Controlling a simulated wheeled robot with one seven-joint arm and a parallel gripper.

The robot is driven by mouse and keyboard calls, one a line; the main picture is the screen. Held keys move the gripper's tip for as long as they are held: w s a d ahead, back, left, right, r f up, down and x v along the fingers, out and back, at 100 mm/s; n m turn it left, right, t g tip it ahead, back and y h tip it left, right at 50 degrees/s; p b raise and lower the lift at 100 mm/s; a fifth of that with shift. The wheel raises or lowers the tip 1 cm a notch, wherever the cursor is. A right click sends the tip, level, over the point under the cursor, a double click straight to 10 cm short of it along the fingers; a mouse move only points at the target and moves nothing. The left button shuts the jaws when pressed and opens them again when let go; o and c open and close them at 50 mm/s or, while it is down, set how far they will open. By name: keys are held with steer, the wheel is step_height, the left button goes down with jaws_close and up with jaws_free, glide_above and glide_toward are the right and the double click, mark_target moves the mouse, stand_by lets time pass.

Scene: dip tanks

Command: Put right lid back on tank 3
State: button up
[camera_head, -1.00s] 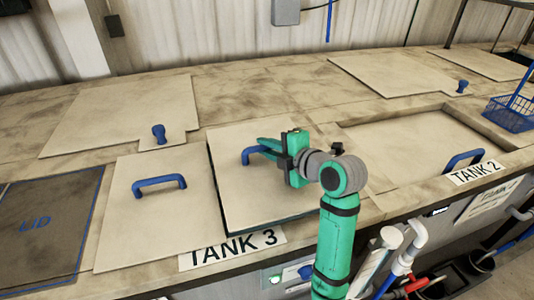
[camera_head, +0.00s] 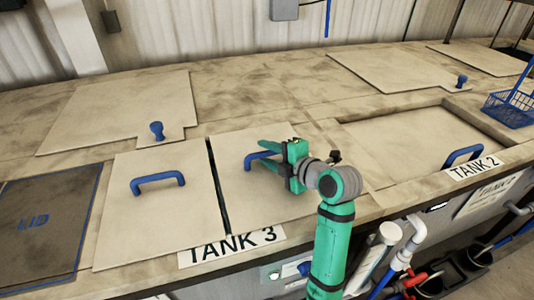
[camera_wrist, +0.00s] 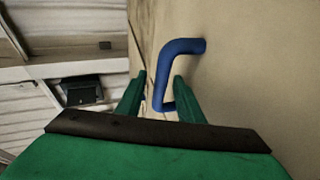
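The right lid (camera_head: 262,190) of tank 3 is a pale flat plate with a blue bar handle (camera_head: 255,156). It lies over the right part of tank 3, beside the left lid (camera_head: 138,225), with a narrow dark gap between them. My gripper (camera_head: 268,154) is at the right lid's handle with its green fingers spread apart. In the wrist view the blue handle (camera_wrist: 183,48) stands between the two open fingertips (camera_wrist: 157,85), with space visible around it. The TANK 3 label (camera_head: 232,246) is on the front edge, its top partly covered by the lid.
A dark square marked LID (camera_head: 45,220) lies at the left. Tank 2's lid (camera_head: 420,145) with a blue handle is recessed at the right. A blue wire basket (camera_head: 508,110) stands at the far right. Pipes (camera_head: 400,250) run below the front edge.

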steer(key=shift+a, duration=0.1)
steer(key=v, duration=1.2)
stand_by(0.4)
